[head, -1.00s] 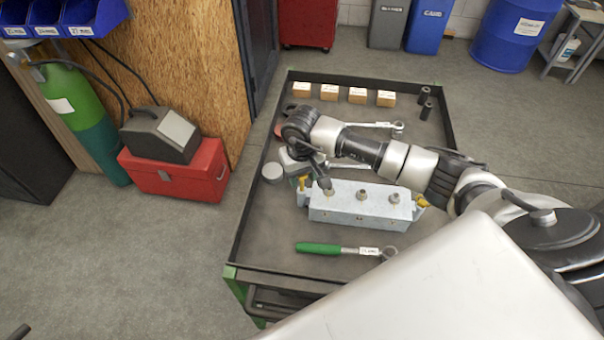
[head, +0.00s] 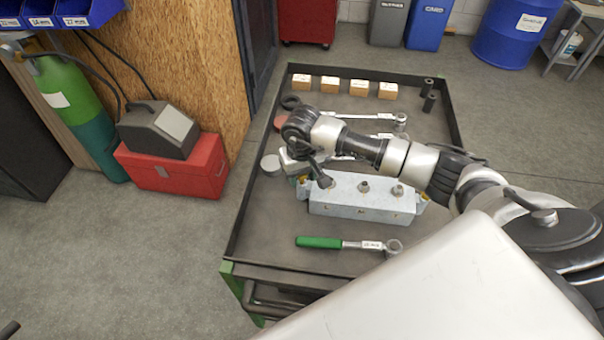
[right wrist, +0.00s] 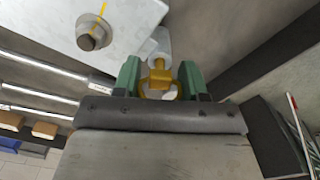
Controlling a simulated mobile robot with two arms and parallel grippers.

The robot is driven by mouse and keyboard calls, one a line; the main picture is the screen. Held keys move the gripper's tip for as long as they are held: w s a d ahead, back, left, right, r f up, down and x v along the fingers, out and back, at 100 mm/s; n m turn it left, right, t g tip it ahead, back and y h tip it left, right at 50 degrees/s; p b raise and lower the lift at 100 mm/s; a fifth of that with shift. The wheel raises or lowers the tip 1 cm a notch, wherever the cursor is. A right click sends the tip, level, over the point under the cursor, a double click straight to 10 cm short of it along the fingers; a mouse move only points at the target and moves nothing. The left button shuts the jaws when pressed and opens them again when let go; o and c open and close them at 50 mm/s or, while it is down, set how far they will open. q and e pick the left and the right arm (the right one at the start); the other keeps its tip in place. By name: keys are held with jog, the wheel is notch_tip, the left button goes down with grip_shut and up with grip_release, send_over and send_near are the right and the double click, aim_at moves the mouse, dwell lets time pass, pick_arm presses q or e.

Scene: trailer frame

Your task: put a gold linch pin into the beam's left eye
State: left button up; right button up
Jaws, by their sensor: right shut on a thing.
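The grey metal beam (head: 345,208) lies on the cart's top, with several bolts standing along its upper face. My right gripper (head: 303,181) is at the beam's left end, and its green fingers also show in the right wrist view (right wrist: 160,82). It is shut on the gold linch pin (right wrist: 159,76). The pin is in line with the pale round left eye (right wrist: 160,46) beside the beam's end. The pin's tip is hidden, so I cannot tell how deep it sits. My left gripper is not in view.
A green-handled wrench (head: 335,243) lies in front of the beam. Several small wooden blocks (head: 330,84) line the back of the cart (head: 236,222), with two dark cylinders (head: 429,96) at the back right. A metal wrench (head: 372,117) lies behind my arm. The front left of the cart top is clear.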

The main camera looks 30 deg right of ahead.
jog(key=shift+f+b, duration=0.3)
jog(key=shift+f, duration=0.1)
jog(key=o, duration=0.9)
jog(key=shift+r, duration=0.1)
notch_tip(320, 180, up, 10)
jog(key=shift+f+b, duration=0.2)
jog(key=shift+b, duration=0.55)
jog(key=shift+r, duration=0.6)
